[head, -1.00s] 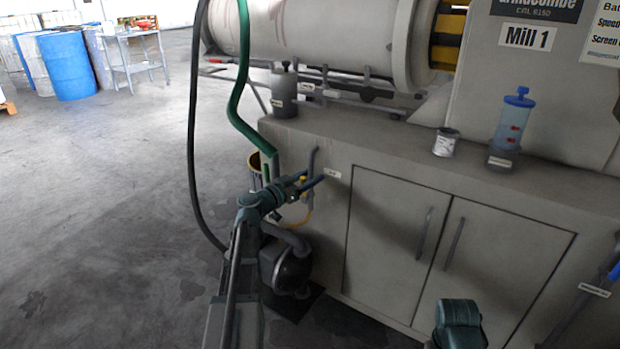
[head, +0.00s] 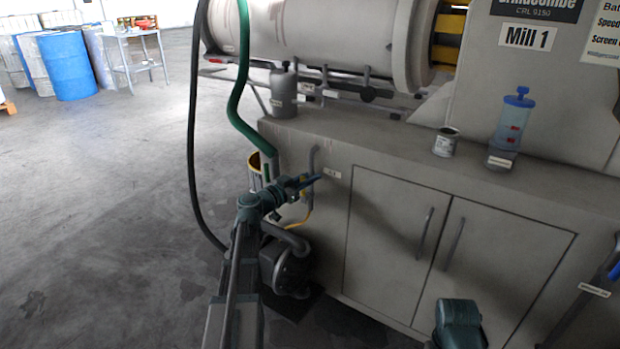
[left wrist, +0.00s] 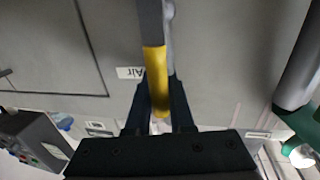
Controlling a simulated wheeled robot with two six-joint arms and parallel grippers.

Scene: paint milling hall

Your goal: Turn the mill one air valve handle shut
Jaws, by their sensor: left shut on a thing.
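The yellow air valve handle (left wrist: 155,80) shows in the left wrist view between the two dark fingers, and it looks roughly in line with the grey pipe (left wrist: 152,22) beside it. A small "Air" label (left wrist: 130,73) is on the cabinet next to it. In the head view my left gripper (head: 308,183) is at the cabinet's left end, in front of the grey air pipe (head: 314,158). It is shut on the handle, which the fingers mostly hide in this view. My right gripper is not in view; only a teal part of my right arm shows at the bottom.
The grey Mill 1 cabinet (head: 390,215) has two doors with bar handles. A pump (head: 288,268) sits low beneath my left arm. A green hose (head: 236,100) and a black hose (head: 192,140) hang at left. The floor on the left is open, with blue drums (head: 68,66) far back.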

